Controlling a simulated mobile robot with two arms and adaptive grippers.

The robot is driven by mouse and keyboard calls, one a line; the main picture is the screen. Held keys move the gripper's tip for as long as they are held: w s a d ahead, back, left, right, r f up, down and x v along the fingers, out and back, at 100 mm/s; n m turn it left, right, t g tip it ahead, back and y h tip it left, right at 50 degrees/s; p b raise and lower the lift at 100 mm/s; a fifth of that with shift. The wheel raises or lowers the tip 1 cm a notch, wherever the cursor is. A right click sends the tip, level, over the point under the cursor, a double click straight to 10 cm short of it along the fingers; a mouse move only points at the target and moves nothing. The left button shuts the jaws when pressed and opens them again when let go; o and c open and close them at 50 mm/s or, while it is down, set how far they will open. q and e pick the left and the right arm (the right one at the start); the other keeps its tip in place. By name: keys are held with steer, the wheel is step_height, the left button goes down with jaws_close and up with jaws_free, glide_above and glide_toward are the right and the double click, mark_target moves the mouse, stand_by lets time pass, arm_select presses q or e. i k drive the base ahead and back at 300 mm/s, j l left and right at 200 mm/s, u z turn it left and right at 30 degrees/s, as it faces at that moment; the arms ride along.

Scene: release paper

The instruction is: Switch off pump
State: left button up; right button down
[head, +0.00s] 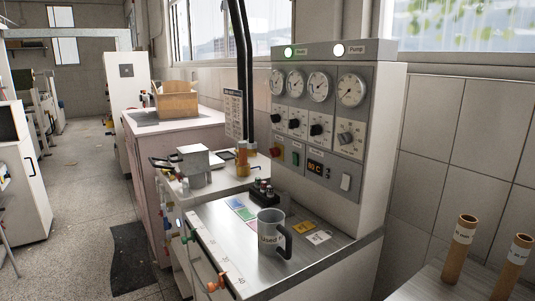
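The grey control panel (318,115) stands at the back of the metal worktop. A lamp beside the "Pump" label (357,50) glows pale green-white at the top right. A second lamp (288,53) glows at the top left. A row of gauges (319,87) sits above a row of black and grey knobs (316,129). Lower down are a red button (280,148), a green button (295,157), a display (315,168) reading about 80 C, and a white rocker switch (346,181). Which control belongs to the pump is not readable. Neither gripper is in view.
A grey mug marked "Used" (269,236) stands on the worktop (230,240) in front of the panel. Coloured cards (243,210) and a small black rack (262,192) are nearby. Brown tubes (461,250) stand at the right. The floor at left is mostly open.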

mark_target(295, 156)
steer(key=i+j, duration=0.45)
steer(key=j, duration=0.15)
steer(key=i+j, duration=0.45)
steer(key=j, duration=0.15)
